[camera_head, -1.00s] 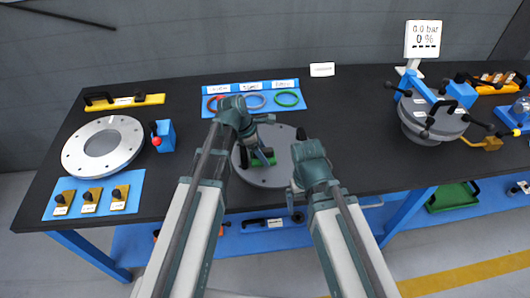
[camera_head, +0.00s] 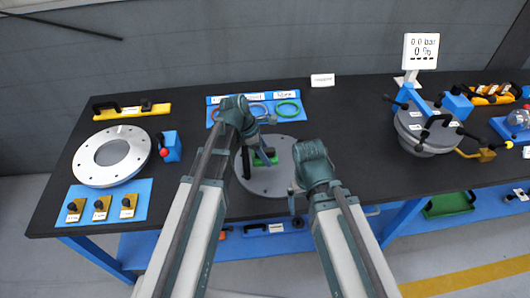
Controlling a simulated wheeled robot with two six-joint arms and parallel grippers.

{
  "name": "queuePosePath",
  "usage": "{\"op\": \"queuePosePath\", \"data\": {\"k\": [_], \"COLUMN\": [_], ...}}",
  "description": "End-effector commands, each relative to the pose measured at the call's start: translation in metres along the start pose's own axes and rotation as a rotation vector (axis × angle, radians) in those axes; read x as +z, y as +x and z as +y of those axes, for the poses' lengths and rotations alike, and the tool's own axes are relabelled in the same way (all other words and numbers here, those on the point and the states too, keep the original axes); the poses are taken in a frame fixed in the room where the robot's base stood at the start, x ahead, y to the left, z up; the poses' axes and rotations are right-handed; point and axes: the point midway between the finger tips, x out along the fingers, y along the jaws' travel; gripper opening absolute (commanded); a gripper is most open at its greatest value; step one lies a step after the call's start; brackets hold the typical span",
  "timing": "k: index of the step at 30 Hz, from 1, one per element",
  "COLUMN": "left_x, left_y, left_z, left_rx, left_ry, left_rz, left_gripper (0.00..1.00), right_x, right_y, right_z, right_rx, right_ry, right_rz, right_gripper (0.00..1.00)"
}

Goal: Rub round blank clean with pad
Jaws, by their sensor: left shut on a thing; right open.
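The round blank (camera_head: 268,182) is a grey disc lying flat on the black table, partly hidden behind my two arms. My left gripper (camera_head: 258,158) is over the blank's upper left part, pointing down. My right gripper (camera_head: 297,192) is open and empty at the blank's right edge.
A grey ring flange (camera_head: 111,156) lies at the left, with a blue holder (camera_head: 170,146) beside it. Coloured rings lie on a blue mat (camera_head: 286,117) behind the blank. A shell with clamps (camera_head: 425,128) stands at the right. Bare table lies right of centre.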

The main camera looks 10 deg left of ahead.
Motion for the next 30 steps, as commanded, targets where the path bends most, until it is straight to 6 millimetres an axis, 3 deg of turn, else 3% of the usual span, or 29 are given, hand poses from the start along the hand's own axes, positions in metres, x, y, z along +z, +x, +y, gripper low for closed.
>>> {"op": "queuePosePath", "data": {"k": [5,16,30], "left_x": [0.001,0.012,0.011], "left_y": [-0.002,-0.029,-0.027], "left_z": [0.0,0.0,0.0], "left_rx": [0.0,0.0,0.0], "left_ry": [0.0,0.0,0.0], "left_rz": [0.0,0.0,0.0], "left_gripper": [0.3,0.3,0.3], "right_x": [0.0,0.002,0.002], "right_y": [-0.002,-0.031,-0.029], "right_z": [0.0,0.003,0.003], "right_rx": [0.0,0.0,0.0], "right_ry": [0.0,0.0,0.0], "right_rz": [0.0,0.0,0.0], "right_gripper": [1.0,1.0,1.0]}}
